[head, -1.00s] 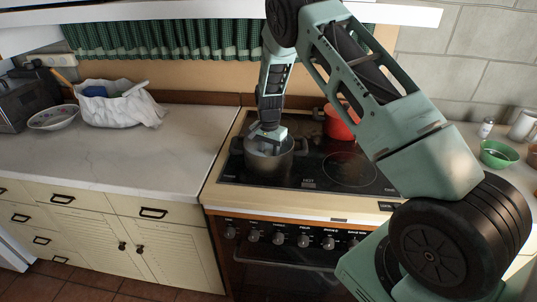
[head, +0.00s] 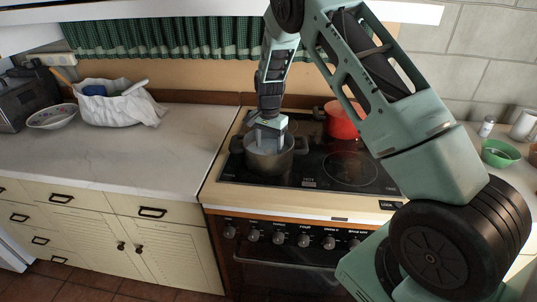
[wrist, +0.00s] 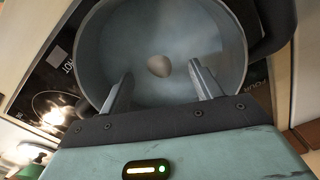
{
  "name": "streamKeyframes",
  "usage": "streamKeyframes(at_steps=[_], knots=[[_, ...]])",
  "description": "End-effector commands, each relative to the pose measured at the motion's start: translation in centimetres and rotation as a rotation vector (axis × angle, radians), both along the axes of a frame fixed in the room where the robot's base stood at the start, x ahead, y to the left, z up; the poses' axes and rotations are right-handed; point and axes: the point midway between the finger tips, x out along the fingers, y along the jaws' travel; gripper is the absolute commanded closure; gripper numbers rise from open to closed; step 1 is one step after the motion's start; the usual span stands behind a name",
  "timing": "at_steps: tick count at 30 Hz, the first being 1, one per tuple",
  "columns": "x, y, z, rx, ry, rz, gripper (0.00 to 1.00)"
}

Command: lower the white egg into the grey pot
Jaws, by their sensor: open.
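The grey pot (head: 268,160) stands on the front left of the black cooktop. In the wrist view the pot (wrist: 91,55) is seen from above, and the white egg (wrist: 159,66) lies on its bottom, looking beige there. My gripper (wrist: 160,82) is open, its two fingers apart over the pot with the egg lying beyond and between the tips, not held. In the head view my gripper (head: 268,146) is over the pot's mouth, its fingertips hidden by the pot's near wall. The egg cannot be seen in the head view.
A red pot (head: 342,122) stands at the back of the cooktop (head: 312,172), right of my arm. The counter at left holds a white cloth bag (head: 120,107) and a bowl (head: 52,116). A green bowl (head: 499,153) is at far right. The left counter's middle is clear.

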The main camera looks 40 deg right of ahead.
Motion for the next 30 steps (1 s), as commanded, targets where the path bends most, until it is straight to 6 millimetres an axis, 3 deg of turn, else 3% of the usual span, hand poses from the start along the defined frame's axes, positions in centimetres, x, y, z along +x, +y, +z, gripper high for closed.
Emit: streamKeyframes(at_steps=[9,15,21,29,30], knots=[[0.1,0.0,7.6,-0.001,-0.006,0.001,0.36],[0.1,0.0,11.3,-0.001,-0.004,0.001,0.36],[0.0,0.0,13.3,-0.001,0.0,0.0,0.36],[0.0,0.0,13.6,-0.001,0.0,0.001,0.36],[-0.2,0.7,13.7,0.005,-0.001,0.02,0.36]])
